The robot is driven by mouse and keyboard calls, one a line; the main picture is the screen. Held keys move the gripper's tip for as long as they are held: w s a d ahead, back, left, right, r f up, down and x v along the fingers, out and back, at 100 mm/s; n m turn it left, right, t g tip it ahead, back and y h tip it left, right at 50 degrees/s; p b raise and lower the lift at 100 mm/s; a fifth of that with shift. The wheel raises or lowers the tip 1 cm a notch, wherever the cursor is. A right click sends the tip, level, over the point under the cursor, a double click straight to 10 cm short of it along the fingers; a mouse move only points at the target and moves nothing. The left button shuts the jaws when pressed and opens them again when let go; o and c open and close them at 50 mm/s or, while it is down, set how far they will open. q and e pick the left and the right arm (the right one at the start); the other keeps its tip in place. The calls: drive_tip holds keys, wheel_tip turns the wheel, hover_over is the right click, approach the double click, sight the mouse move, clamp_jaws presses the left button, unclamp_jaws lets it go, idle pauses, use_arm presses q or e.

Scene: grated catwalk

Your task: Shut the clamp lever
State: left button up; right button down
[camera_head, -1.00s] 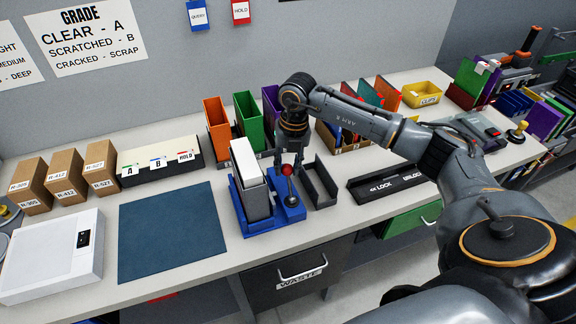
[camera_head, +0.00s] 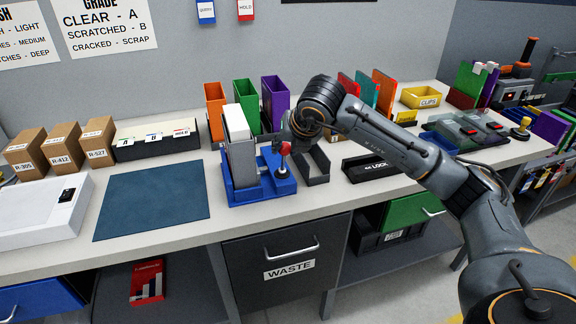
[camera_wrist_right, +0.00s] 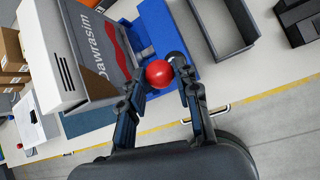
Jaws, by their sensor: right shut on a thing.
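The clamp lever is a short stick with a red ball knob (camera_head: 285,148), standing roughly upright on a blue clamp fixture (camera_head: 284,187). A white and grey boxed item (camera_head: 240,160) stands upright in the fixture beside the lever. My right gripper (camera_head: 287,143) is at the top of the lever, partly hidden by its own wrist. In the right wrist view, the red knob (camera_wrist_right: 159,73) sits between the two fingers of my right gripper (camera_wrist_right: 163,80), which is shut on the lever. My left gripper is not in view.
A dark open tray (camera_head: 314,166) stands just right of the fixture. A blue mat (camera_head: 150,207) lies to the left. Orange, green and purple bins (camera_head: 275,100) stand behind.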

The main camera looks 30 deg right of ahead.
drive_tip(key=shift+s+a+f+b, duration=0.15)
drive_tip(key=shift+s+f+b, duration=0.25)
drive_tip(key=shift+f+b, duration=0.05)
drive_tip(key=shift+s, duration=0.2)
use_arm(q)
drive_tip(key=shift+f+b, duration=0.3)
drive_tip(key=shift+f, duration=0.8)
use_arm(e)
drive_tip(key=shift+s+a+f, duration=0.1)
drive_tip(key=shift+s+f, duration=0.05)
drive_tip(key=shift+s, duration=0.05)
drive_tip(key=c, duration=1)
unclamp_jaws()
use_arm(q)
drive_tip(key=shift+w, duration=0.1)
use_arm(e)
drive_tip(key=v, duration=1.2)
